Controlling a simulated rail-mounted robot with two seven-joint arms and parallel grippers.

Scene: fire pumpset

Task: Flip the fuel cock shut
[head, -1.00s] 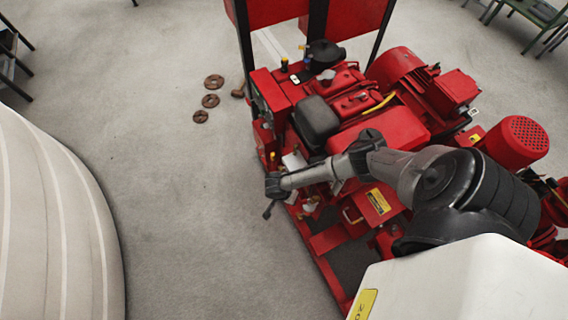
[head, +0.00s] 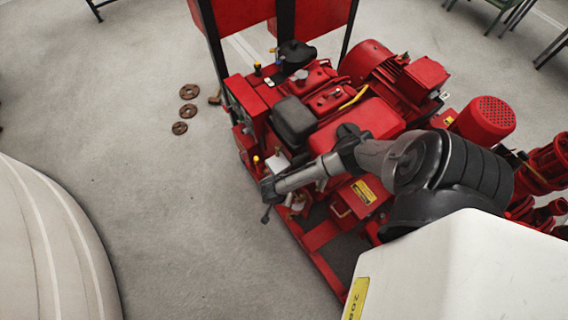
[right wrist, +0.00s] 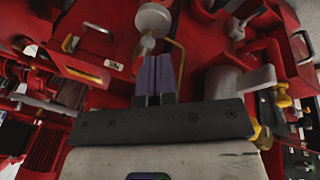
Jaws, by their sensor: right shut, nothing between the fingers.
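The fuel cock cannot be told apart with certainty. In the right wrist view a pale round bowl (right wrist: 153,19) and a thin brass pipe (right wrist: 181,58) are just beyond my right gripper (right wrist: 157,60). Its two grey-purple fingers are together and empty, pointing at the small fittings under the bowl. Whether they touch anything is unclear. In the head view my right gripper (head: 265,216) is at the near left side of the red pumpset (head: 370,118). The small fittings there are partly hidden by my arm. My left gripper is not in view.
Yellow-tipped levers (right wrist: 69,43) and a yellow knob (right wrist: 283,98) sit around the gripper in the right wrist view. A black box (head: 294,121) is on the pumpset. Rusty rings (head: 189,91) lie on the floor.

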